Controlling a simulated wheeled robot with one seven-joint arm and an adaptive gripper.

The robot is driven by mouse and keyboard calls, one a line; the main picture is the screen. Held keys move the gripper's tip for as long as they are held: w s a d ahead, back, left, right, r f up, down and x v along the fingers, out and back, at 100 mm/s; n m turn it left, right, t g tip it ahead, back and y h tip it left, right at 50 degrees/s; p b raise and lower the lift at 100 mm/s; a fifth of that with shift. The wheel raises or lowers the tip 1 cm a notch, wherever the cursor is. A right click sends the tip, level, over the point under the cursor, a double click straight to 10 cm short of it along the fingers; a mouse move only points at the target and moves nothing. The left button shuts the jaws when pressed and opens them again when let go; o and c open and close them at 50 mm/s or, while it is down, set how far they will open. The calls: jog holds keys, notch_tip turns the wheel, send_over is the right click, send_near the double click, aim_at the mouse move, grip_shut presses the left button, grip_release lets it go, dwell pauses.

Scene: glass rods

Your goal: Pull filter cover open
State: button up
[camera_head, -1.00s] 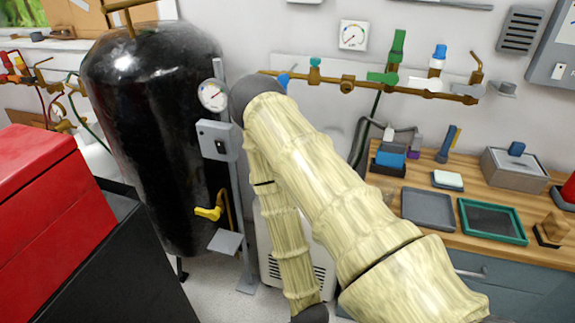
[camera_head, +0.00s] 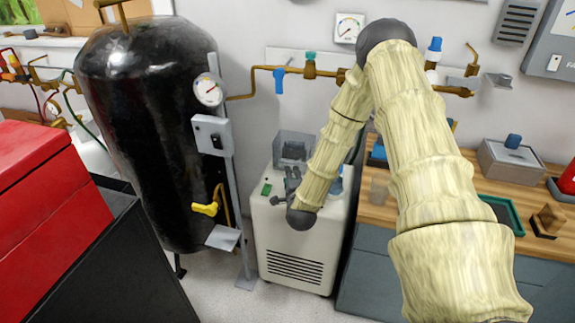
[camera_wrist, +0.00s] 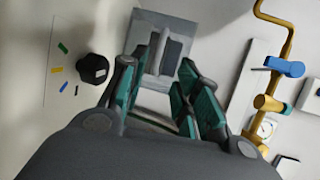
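The filter cover appears to be the grey boxy panel (camera_head: 293,146) at the top back of the white floor unit (camera_head: 305,250). My gripper (camera_head: 292,171) is just in front of and above the unit's top. In the wrist view my gripper (camera_wrist: 158,76) is open, its teal-padded fingers apart, with the panel's handle ahead between the fingertips. I see no contact. The panel's lower part is partly hidden by the fingers.
A black tank (camera_head: 145,130) with a gauge stands left of the unit. A wooden bench (camera_head: 375,208) is close on the right. A brass pipe (camera_head: 240,97) with a blue valve handle (camera_head: 279,80) runs above. A black knob (camera_wrist: 92,68) is left of the fingers.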

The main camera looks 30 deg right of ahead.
aim_at(293, 156)
jog(key=p+x, duration=0.1)
jog(key=x, duration=0.9)
jog(key=shift+w+p, duration=0.25)
jog(key=shift+p, duration=0.05)
grip_shut()
